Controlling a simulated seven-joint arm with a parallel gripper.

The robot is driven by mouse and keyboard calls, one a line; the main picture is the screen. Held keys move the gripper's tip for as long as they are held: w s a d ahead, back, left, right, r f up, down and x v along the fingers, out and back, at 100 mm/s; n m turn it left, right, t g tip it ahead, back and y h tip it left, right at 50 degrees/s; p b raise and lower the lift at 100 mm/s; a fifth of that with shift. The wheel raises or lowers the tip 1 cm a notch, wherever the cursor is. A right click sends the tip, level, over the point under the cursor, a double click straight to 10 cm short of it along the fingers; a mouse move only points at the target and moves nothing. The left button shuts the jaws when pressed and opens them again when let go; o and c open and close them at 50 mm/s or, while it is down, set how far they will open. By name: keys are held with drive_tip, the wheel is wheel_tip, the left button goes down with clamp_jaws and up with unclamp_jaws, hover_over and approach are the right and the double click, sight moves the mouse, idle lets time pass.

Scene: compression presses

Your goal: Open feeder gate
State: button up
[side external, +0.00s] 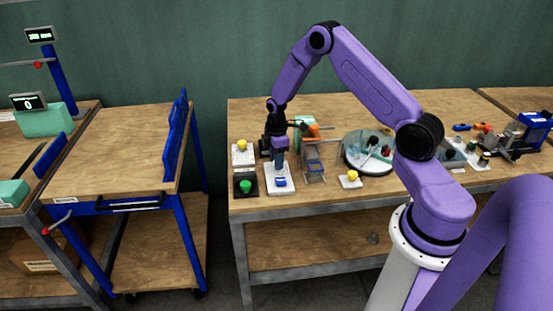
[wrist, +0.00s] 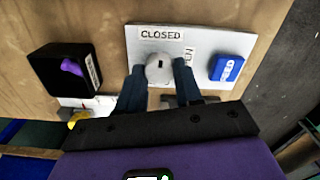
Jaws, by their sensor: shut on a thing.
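The feeder gate control is a white plate (wrist: 205,45) with a "CLOSED" label and a second, sideways label partly hidden. A round grey knob (wrist: 158,68) with a dark slot sits on the plate beside the "CLOSED" label. A blue block (wrist: 230,69) with white lettering sits at the plate's right end. My gripper (wrist: 160,75) has its two dark blue fingers closed on the knob from both sides. In the side view my gripper (side external: 279,160) points down at the white plate (side external: 280,189), just behind the blue block (side external: 281,182); the knob is hidden there.
A black box (wrist: 52,80) with a purple part stands left of the plate. A green button (side external: 245,187) and a yellow knob (side external: 241,146) are left of my gripper. A small metal frame (side external: 315,165) and a round glass-covered dish (side external: 355,160) stand to the right.

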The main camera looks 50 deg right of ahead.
drive_tip(key=shift+m, duration=0.3)
drive_tip(key=m, duration=0.3)
drive_tip(key=shift+m, duration=0.4)
drive_tip(key=m, duration=0.9)
drive_tip(key=shift+d, duration=0.15)
drive_tip(key=m, duration=0.4)
drive_tip(key=shift+m, duration=0.3)
drive_tip(key=o, duration=1)
drive_tip(key=shift+o, duration=0.2)
wheel_tip(320, 180, up, 18)
drive_tip(key=shift+f, duration=0.25)
